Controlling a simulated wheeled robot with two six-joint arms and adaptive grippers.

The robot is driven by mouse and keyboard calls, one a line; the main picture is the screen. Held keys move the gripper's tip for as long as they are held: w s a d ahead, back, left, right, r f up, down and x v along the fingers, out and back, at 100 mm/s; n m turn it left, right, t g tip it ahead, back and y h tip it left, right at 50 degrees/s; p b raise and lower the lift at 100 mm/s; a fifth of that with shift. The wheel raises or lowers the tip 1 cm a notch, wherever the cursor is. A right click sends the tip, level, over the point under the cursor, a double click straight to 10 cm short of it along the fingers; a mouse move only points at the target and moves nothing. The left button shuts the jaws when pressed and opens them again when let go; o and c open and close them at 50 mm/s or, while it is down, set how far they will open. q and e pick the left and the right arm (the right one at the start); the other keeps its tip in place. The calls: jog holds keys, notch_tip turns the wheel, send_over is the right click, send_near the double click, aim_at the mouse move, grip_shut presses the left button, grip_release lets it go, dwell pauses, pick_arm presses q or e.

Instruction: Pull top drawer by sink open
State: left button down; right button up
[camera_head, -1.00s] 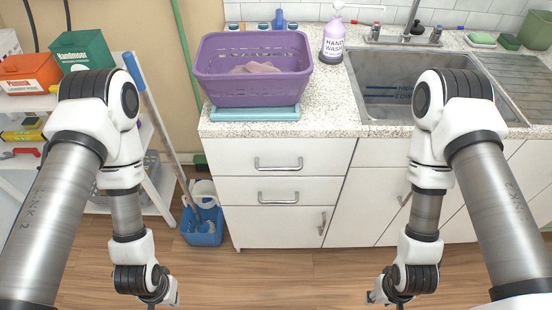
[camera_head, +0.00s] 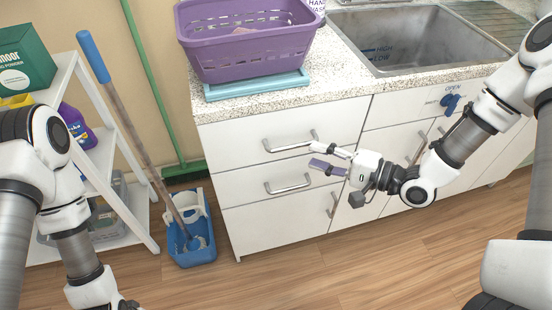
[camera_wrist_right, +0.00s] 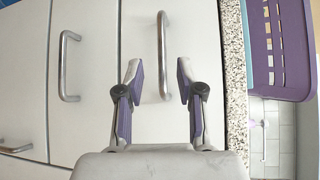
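The top drawer (camera_head: 235,150) is the white upper front left of the sink, below the counter, and looks shut. Its silver bar handle (camera_head: 285,146) has its right end by my right gripper's fingertips. My right gripper (camera_head: 315,154) is open and empty, in front of the drawer. In the right wrist view its fingers (camera_wrist_right: 160,82) are apart, with one end of the top handle (camera_wrist_right: 162,45) showing between and beyond the tips. I cannot tell whether they touch it. The steel sink (camera_head: 410,40) is at the upper right. My left gripper is below the frame edge.
A second drawer handle (camera_head: 288,187) sits just below. A purple basket (camera_head: 245,62) stands on a blue tray (camera_head: 255,87) on the counter. A blue mop bucket (camera_head: 190,248) and white shelf (camera_head: 140,215) are at left. The floor (camera_head: 350,270) before the cabinet is clear.

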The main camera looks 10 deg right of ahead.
aim_at(295, 148)
jog(key=b+x, duration=0.1)
jog(key=x, duration=0.6)
jog(key=shift+w+a, duration=0.1)
jog(key=shift+w, duration=0.25)
jog(key=shift+c, duration=0.3)
grip_shut()
